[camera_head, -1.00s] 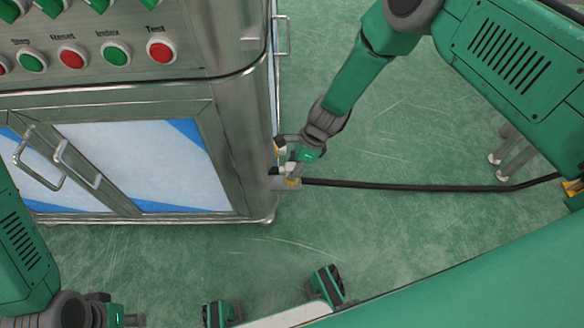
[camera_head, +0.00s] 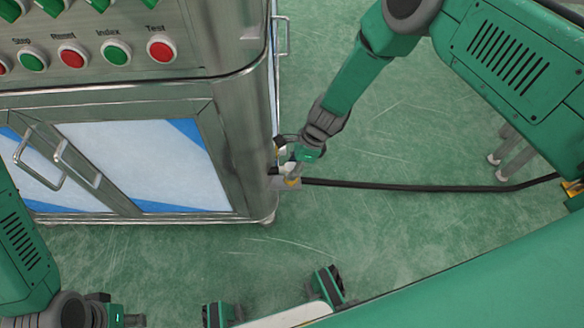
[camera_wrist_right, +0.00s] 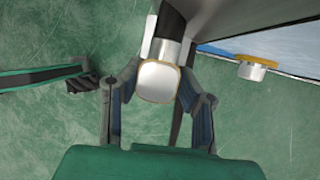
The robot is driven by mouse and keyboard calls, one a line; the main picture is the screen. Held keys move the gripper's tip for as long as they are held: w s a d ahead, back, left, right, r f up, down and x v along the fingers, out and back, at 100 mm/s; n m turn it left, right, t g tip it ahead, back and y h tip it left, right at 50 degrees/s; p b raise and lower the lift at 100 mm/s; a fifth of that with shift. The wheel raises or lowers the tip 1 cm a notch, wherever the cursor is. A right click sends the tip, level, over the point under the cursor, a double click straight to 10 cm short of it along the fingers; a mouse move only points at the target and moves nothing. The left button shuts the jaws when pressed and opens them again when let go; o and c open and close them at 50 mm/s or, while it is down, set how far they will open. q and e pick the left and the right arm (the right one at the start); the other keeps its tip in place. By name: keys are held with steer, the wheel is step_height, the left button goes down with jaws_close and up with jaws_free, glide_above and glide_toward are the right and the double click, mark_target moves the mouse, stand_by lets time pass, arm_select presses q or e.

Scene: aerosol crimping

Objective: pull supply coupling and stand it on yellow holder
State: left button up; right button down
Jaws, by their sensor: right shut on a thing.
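The supply coupling (camera_wrist_right: 158,82) is a silver cylinder with a pale, gold-rimmed end face in the wrist view. A black hose or neck (camera_wrist_right: 171,20) runs up from it along the cabinet edge. My right gripper (camera_wrist_right: 159,80) has a finger on each side of the coupling and is shut on it. In the head view, this gripper (camera_head: 293,170) is low at the cabinet's right corner and hides most of the coupling. A small yellow part (camera_head: 292,182) shows beside the fingertips; I cannot tell whether it is the holder. My left gripper (camera_head: 130,320) is partly cut off at the bottom edge.
A steel cabinet (camera_head: 225,150) with push buttons and two doors stands at the left. A black hose (camera_head: 420,187) lies across the green floor to the right. In the wrist view, a yellow-topped silver piece (camera_wrist_right: 252,68) sits by the cabinet panel.

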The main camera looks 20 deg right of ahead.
steer(key=shift+s, duration=0.1)
steer(key=shift+r+p, duration=0.35)
steer(key=c, duration=1.1)
jaws_free()
steer(key=v, duration=1.2)
steer(key=shift+f, duration=0.1)
